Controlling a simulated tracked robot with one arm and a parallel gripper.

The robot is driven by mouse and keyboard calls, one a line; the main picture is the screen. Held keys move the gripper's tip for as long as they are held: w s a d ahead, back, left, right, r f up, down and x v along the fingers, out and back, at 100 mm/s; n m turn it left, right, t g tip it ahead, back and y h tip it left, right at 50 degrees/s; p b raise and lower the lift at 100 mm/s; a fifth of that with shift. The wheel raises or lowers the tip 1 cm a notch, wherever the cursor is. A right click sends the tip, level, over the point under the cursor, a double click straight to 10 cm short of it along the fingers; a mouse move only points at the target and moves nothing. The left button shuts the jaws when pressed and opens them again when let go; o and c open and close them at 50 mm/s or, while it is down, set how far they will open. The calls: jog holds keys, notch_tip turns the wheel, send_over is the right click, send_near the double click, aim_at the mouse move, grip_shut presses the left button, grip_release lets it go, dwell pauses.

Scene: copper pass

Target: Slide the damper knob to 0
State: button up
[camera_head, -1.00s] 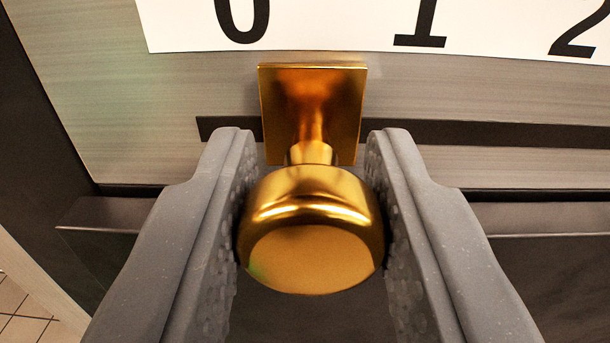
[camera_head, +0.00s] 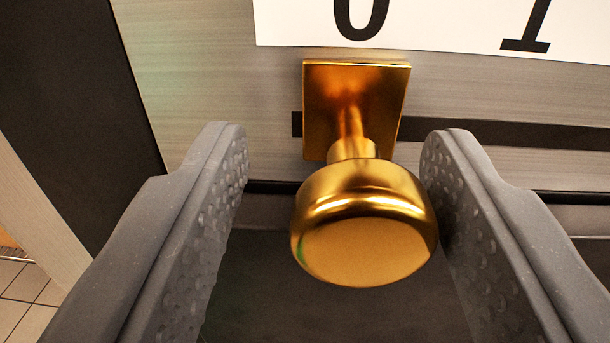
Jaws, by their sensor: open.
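The gold damper knob (camera_head: 365,225) stands out from a square gold plate (camera_head: 355,105) on the wood-grain panel. The plate sits over the left end of a dark horizontal slot (camera_head: 490,132), just below the black 0 (camera_head: 361,14) on the white scale. A short bit of slot shows left of the plate. My gripper (camera_head: 335,150) is open around the knob. Its right finger is close to or touching the knob's right side; I cannot tell which. A wide gap separates the left finger from the knob.
The scale's 1 (camera_head: 527,25) is at the upper right. A dark ledge runs behind the fingers below the slot. At left are a dark vertical edge (camera_head: 95,120) and, lower down, a tiled floor (camera_head: 25,295).

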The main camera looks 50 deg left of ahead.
jog(key=shift+d, duration=0.1)
jog(key=p+v, duration=0.2)
jog(key=v, duration=1.1)
jog(key=shift+s, duration=0.3)
jog(key=shift+d, duration=0.15)
